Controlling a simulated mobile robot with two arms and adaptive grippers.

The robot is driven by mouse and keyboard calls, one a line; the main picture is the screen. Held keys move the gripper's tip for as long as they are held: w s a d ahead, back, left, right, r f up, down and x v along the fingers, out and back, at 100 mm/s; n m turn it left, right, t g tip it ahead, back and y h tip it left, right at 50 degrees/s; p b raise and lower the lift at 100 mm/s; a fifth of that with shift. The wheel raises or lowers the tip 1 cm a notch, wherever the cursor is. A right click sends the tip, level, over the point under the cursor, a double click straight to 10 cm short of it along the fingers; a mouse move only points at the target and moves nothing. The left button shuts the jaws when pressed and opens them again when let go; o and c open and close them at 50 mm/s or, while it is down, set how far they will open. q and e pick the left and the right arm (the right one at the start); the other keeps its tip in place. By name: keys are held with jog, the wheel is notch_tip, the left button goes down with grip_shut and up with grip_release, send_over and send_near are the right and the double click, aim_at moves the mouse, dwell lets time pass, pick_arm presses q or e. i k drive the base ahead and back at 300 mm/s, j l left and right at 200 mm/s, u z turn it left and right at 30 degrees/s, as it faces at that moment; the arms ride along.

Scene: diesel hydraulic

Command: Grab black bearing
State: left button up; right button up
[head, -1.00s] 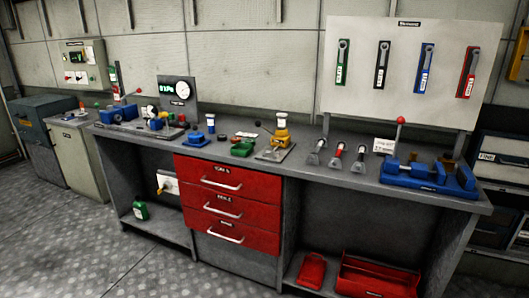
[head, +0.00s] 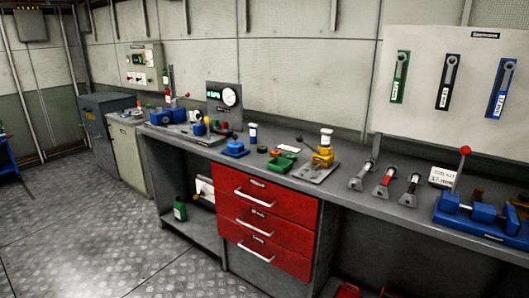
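No black bearing can be made out for sure in the head view. A small dark round piece (head: 262,149) lies on the grey workbench (head: 345,200), between a blue block (head: 236,149) and a green part (head: 282,163). It is too small to tell what it is. Neither of my grippers is in view.
A yellow fixture (head: 323,152) stands on the bench, with several dark-bodied tools to its right. A blue vise-like device (head: 482,220) with a red-knobbed lever is at the right. Red drawers (head: 265,225) are under the bench. The floor (head: 110,235) at the left is clear.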

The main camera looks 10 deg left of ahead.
aim_at(260, 149)
jog(key=i+u, duration=0.2)
jog(key=u, duration=0.15)
jog(key=i+u, duration=0.35)
jog(key=i+l+u, duration=0.1)
jog(key=u, duration=0.2)
